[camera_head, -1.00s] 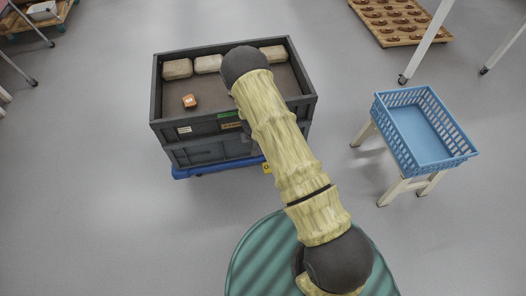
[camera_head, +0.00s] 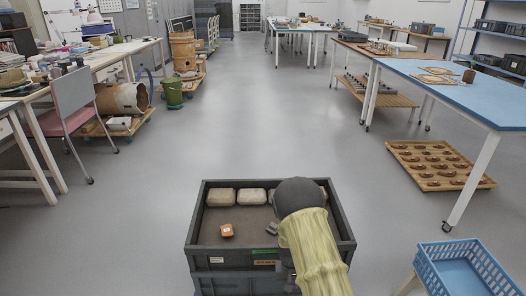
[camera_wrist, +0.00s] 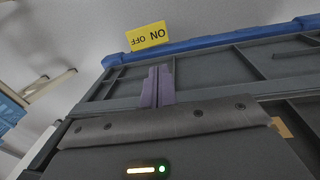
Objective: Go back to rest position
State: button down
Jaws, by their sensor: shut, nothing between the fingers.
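My arm (camera_head: 316,255) reaches forward over the right part of a dark grey crate (camera_head: 197,236) in the head view; its end is hidden there behind my own links. In the wrist view my gripper (camera_wrist: 158,72) shows its two purple-grey fingers together, shut and empty. The fingers stand in front of the crate's dark ribbed side wall (camera_wrist: 215,68). Inside the crate lie an orange-brown piece (camera_head: 227,230) with a pale mark and a grey piece (camera_head: 272,228) beside my arm. Several pale blocks (camera_head: 221,197) line the crate's far wall.
A blue basket (camera_head: 425,262) on a stool stands at the right. A wooden tray of brown pieces (camera_head: 395,150) lies on the floor beyond it. A blue-topped table (camera_head: 440,95) is at the right, a chair (camera_head: 75,90) at the left. The aisle floor (camera_head: 280,120) ahead is clear.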

jog(key=s+d+r+t+y+p, duration=0.1)
jog(key=s+r, duration=0.2)
jog(key=r, duration=0.7)
jog(key=s+d+r+p, duration=0.1)
jog(key=s+r, duration=0.2)
jog(key=r, duration=0.7)
jog(key=s+d+r+t+p, duration=0.1)
jog(key=s+d+r+p, duration=0.15)
jog(key=s+r, duration=1.1)
notch_tip(320, 180, up, 38)
jog(key=p, duration=3.8)
jog(key=shift+a+f, duration=0.15)
jog(key=shift+f, duration=0.1)
